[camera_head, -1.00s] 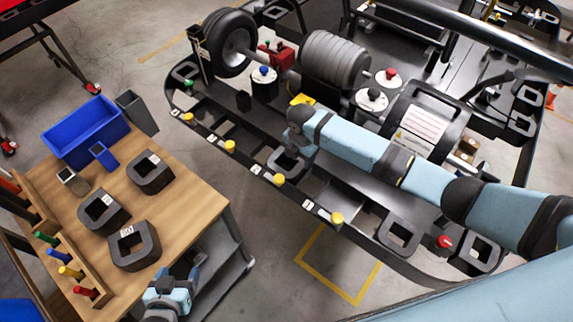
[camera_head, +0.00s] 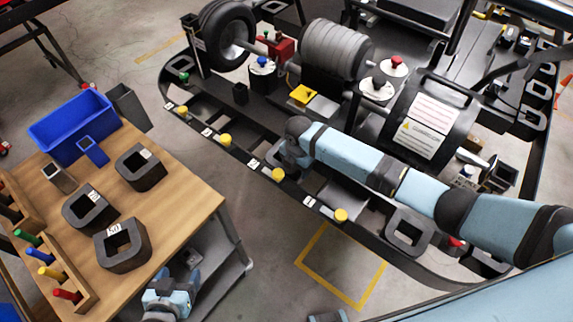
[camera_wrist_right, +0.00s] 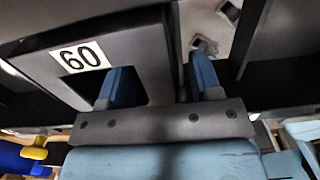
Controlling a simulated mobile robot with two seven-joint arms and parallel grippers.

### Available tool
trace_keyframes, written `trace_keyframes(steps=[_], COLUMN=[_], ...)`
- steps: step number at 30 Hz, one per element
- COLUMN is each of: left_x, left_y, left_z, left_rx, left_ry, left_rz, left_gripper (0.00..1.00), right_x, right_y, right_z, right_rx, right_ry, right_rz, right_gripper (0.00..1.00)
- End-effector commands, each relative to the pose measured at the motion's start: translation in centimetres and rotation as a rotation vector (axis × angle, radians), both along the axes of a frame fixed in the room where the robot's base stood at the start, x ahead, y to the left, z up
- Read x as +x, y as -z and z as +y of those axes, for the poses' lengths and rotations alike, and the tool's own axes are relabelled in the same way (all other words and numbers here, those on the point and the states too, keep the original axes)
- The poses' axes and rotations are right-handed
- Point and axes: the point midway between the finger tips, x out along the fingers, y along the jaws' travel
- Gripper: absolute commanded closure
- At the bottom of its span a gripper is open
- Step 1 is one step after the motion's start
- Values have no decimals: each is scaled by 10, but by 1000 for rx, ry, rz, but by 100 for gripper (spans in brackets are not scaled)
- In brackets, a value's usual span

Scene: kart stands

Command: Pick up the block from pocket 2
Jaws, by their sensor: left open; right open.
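A dark block with a square hole and a white label reading 60 (camera_wrist_right: 82,57) sits in a pocket of the black kart rail, seen close in the right wrist view. In the head view this block (camera_head: 287,163) is mostly hidden by my right gripper (camera_head: 294,150). In the right wrist view my right gripper (camera_wrist_right: 164,84) is open, with one finger at the block's hole and the other outside its wall; I cannot tell whether they touch it. My left gripper (camera_head: 190,275) is open and empty beside the wooden table's front edge.
Three dark blocks (camera_head: 140,167) lie on the wooden table (camera_head: 185,208) near a blue bin (camera_head: 70,127). Yellow knobs (camera_head: 278,174) line the kart rail (camera_head: 237,153). Another dark block (camera_head: 408,232) sits further right on the rail. A drum (camera_head: 428,120) stands behind my right arm.

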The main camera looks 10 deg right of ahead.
Motion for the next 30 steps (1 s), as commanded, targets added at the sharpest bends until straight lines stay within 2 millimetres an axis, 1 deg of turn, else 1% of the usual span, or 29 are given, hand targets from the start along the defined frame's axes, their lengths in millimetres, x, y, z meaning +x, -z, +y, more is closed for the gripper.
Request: trace_keyframes(steps=[2,3,5,6,8,9,10,23,26,30], left_x=[0,1,1,1,1,1,1,-1,-1,0], left_y=[-3,-4,-5,-5,-5,-5,-5,-1,-5,-17], left_z=[-1,-1,-1,-1,-1,0,0,3,3,3], left_rx=[-2,-3,-3,-3,-3,-2,-1,4,4,5], left_ry=[2,2,1,1,1,0,0,-4,-4,-4], left_rz=[-4,-5,-8,-9,-9,-9,-9,-2,-2,-5], left_gripper=[28,28,28,28,28,28,28,28,28,28], right_x=[0,0,0,0,0,0,0,1,1,1], right_y=[-1,-1,-1,-1,-1,-1,-1,-3,-7,-19], right_z=[0,0,0,0,0,0,0,0,0,0], right_rx=[0,0,0,0,0,0,0,1,1,1], right_ry=[0,0,0,0,0,0,0,0,0,0], right_rz=[0,0,0,0,0,0,0,-2,-2,-2], right_gripper=[42,46,60,69,83,92,99,100,100,100])
